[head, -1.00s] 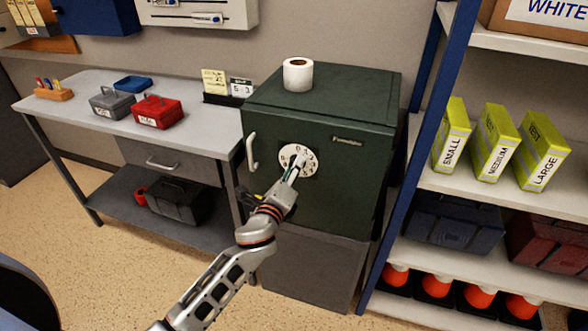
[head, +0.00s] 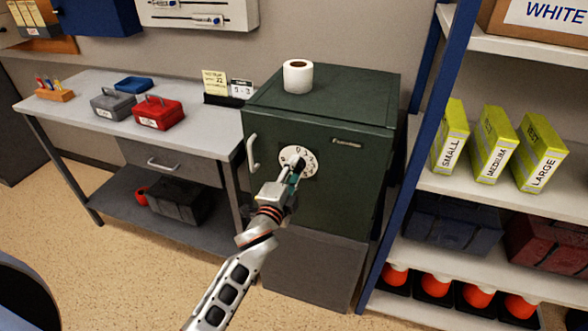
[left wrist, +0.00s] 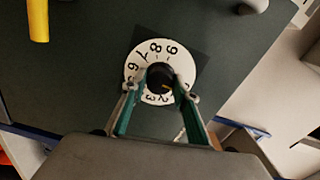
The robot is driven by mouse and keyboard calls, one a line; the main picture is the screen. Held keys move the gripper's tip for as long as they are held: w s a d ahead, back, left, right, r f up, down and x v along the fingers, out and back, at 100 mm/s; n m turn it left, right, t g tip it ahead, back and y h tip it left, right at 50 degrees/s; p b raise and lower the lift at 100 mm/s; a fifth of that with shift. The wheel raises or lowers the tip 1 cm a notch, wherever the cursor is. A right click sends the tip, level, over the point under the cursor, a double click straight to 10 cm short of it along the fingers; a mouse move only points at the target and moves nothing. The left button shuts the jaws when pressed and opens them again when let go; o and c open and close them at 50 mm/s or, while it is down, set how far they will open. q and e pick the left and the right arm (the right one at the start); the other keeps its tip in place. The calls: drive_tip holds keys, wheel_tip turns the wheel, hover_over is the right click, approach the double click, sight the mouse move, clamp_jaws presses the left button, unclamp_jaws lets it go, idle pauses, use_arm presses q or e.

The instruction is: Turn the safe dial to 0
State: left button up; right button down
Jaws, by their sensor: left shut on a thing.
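The dark green safe (head: 345,165) has a round white numbered dial (head: 286,154) on its front, to the right of the upright handle (head: 253,152). My left gripper (head: 297,172) reaches the dial from below and covers its lower part. In the left wrist view the dial (left wrist: 137,78) shows turned numbers around a black centre knob (left wrist: 160,75) with a small yellow mark. My left gripper's two green-sided fingers (left wrist: 161,90) are shut on the knob from either side. The mark points to the lower right in that view; the number beside it is hard to read. My right gripper is not in view.
A paper roll (head: 298,76) stands on the safe. A grey workbench (head: 75,118) with red (head: 158,113) and grey (head: 112,104) boxes is at left. A blue-framed shelf (head: 425,110) with yellow boxes stands close on the right.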

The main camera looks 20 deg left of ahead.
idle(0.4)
use_arm(q)
drive_tip(key=o, duration=1.1)
drive_tip(key=s, duration=1.2)
drive_tip(key=shift+a, duration=0.2)
drive_tip(key=shift+f+n, duration=0.1)
drive_tip(key=shift+n, duration=0.2)
drive_tip(key=s+f+n+g, duration=0.2)
drive_tip(key=s+f+n, duration=0.1)
drive_tip(key=s+f, duration=0.3)
drive_tip(key=s+f+n+g+h, duration=0.1)
drive_tip(key=s+f+n+g, duration=0.1)
drive_tip(key=s+f+n, duration=0.2)
drive_tip(key=s+f+n+g+h, duration=0.1)
drive_tip(key=s+f+n+g, duration=0.2)
drive_tip(key=s+f, duration=0.7)
drive_tip(key=shift+s+f+n, duration=0.2)
drive_tip(key=shift+f+n, duration=0.5)
drive_tip(key=shift+f, duration=0.55)
